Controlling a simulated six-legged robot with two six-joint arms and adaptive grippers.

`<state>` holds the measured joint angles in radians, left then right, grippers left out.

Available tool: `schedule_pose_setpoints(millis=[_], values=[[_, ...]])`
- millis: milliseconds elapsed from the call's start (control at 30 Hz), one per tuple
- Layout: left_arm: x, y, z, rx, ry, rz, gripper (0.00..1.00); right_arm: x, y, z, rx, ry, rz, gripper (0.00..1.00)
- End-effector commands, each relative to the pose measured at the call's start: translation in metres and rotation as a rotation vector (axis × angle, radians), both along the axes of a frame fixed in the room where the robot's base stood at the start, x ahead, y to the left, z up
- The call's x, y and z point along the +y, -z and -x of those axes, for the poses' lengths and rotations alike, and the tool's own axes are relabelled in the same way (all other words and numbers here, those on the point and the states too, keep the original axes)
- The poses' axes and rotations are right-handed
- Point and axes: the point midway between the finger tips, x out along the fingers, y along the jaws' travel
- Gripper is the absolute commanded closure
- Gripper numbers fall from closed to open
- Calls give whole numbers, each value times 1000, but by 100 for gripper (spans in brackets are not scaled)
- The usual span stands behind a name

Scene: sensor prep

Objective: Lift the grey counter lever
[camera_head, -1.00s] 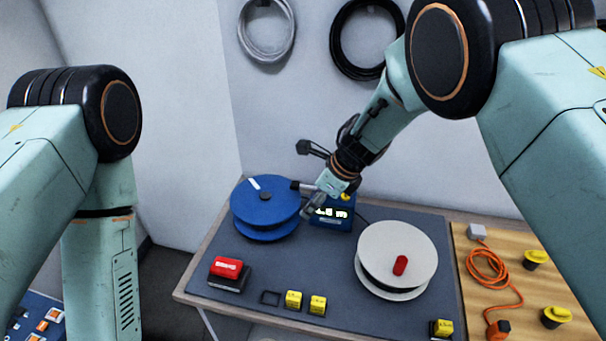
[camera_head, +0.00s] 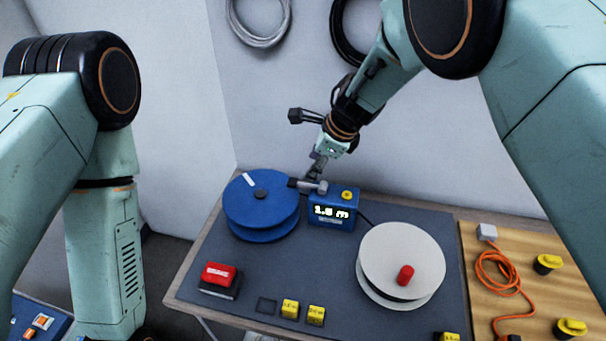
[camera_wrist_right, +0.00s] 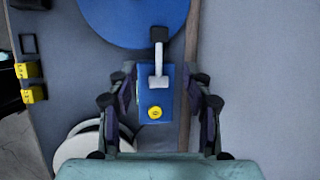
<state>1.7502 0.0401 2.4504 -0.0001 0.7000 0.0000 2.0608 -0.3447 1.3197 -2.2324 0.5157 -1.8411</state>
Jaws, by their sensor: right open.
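The blue counter (camera_head: 333,211) stands at the back of the grey mat, with a lit display and a yellow button on top. Its grey lever (camera_head: 312,187) points left to a black end near the blue reel. In the right wrist view the grey lever (camera_wrist_right: 159,77) lies over the counter (camera_wrist_right: 146,107). My right gripper (camera_head: 316,172) is just above and behind the lever. In the wrist view the open fingers of this gripper (camera_wrist_right: 159,88) stand on both sides of the counter and lever, holding nothing. My left gripper is out of view.
A blue reel (camera_head: 260,212) is left of the counter, a white reel (camera_head: 405,254) right and nearer. A red-topped block (camera_head: 219,274) and yellow blocks (camera_head: 290,309) are along the front. An orange cable (camera_head: 492,278) lies on the wooden board. The wall is close behind.

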Motion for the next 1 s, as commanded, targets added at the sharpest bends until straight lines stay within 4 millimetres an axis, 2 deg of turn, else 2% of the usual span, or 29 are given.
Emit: schedule_pose_setpoints(millis=[300, 500, 700, 1000], values=[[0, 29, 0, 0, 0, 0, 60, 15, 41, -7, 0, -1, -1, 50], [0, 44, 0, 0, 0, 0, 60, 23, 61, -14, 1, 0, 0, 50], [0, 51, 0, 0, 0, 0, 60, 27, 69, -19, 0, 0, 0, 50], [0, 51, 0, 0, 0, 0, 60, 27, 70, -20, 1, 1, 0, 50]])
